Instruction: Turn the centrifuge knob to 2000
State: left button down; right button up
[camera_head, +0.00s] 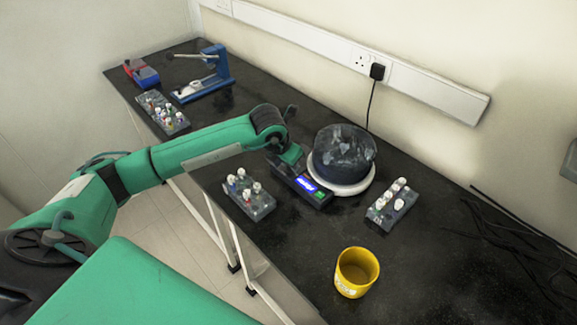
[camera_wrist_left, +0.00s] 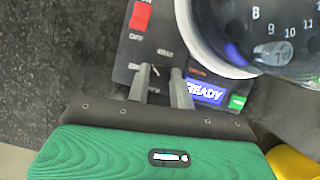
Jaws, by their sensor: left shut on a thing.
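The centrifuge (camera_head: 343,152) has a dark round bowl on a white base and stands near the middle of the black bench. Its control panel (camera_head: 318,196) faces the front. In the left wrist view the panel shows a red switch (camera_wrist_left: 141,15), a blue display (camera_wrist_left: 205,92) reading READY and a green button (camera_wrist_left: 237,102). The knob (camera_wrist_left: 157,73) is small and dark, with a 4000 label above it. My left gripper (camera_wrist_left: 159,84) is shut on the knob, one finger on each side. The fingers hide part of the dial, so I cannot read its setting. My right gripper is not in view.
Tube racks stand left (camera_head: 250,194) and right (camera_head: 391,204) of the centrifuge, and another (camera_head: 163,112) farther back. A yellow mug (camera_head: 356,272) stands toward the front. A blue stand (camera_head: 206,75) is at the back. Cables (camera_head: 512,232) lie at the right.

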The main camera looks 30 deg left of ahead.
pick_arm(q)
jog(key=shift+f+n+b, duration=0.1)
jog(key=shift+n+b, duration=0.2)
jog(key=shift+n, duration=0.2)
jog(key=n+y+b, duration=0.1)
jog(key=n, duration=0.1)
jog(key=n+y+b, duration=0.1)
jog(key=n+b, duration=0.1)
jog(key=n, duration=0.1)
jog(key=shift+w+d+y, duration=0.1)
jog(key=shift+d+y, duration=0.05)
jog(key=shift+y, duration=0.15)
jog(key=shift+r+n, duration=0.2)
jog(key=shift+n, duration=0.7)
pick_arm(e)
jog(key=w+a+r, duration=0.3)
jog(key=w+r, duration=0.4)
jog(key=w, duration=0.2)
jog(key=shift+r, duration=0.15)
pick_arm(q)
jog(key=c, duration=1.2)
grip_release()
jog(key=shift+c, duration=0.2)
